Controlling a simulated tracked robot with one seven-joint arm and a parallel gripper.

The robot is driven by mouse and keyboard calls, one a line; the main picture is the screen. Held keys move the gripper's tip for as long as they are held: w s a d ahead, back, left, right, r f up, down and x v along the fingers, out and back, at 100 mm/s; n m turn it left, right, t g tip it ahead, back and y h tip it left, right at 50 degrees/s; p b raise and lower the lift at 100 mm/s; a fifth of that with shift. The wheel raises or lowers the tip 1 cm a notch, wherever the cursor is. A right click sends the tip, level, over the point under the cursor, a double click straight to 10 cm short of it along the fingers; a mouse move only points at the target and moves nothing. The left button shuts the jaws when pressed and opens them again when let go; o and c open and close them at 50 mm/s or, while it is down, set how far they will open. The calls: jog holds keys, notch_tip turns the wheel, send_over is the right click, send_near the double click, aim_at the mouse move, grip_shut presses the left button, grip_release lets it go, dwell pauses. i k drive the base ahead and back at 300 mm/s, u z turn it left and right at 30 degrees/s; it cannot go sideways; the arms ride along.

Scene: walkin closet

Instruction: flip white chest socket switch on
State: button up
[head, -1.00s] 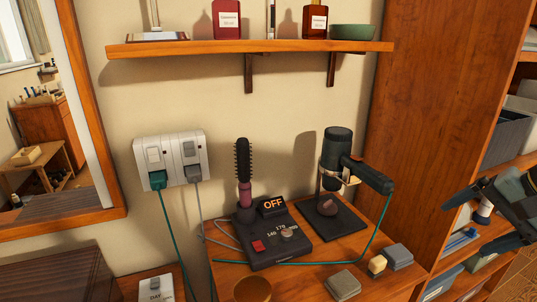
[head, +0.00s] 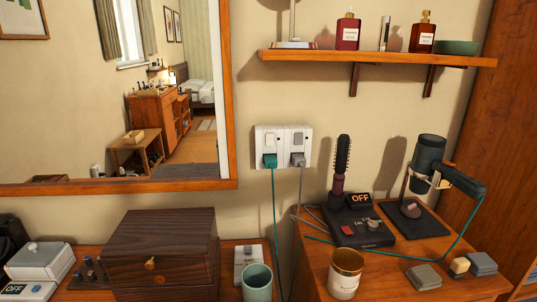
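A white double wall socket (head: 283,148) is mounted on the beige wall, between the mirror and the styling tools. Its left half has a pale switch (head: 268,138) above a teal plug (head: 270,161). Its right half has a grey switch (head: 297,138) above a grey plug (head: 297,160). The on or off position of these switches is too small to tell. Teal and grey cords hang down from the plugs. My gripper is not in view.
A shelf (head: 380,58) with bottles juts out above the socket. Below are a dark wooden box (head: 160,253), a teal cup (head: 257,284), a candle jar (head: 345,272), a brush base (head: 360,232) reading OFF and a hair dryer (head: 428,155). A mirror (head: 231,100) is at left.

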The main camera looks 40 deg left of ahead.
aim_at(270, 138)
jog(key=u, duration=3.35)
jog(key=k, duration=0.5)
jog(key=z, duration=0.95)
jog(key=k, duration=0.35)
jog(key=z, duration=0.35)
jog(key=i, duration=0.45)
jog(key=u, duration=0.05)
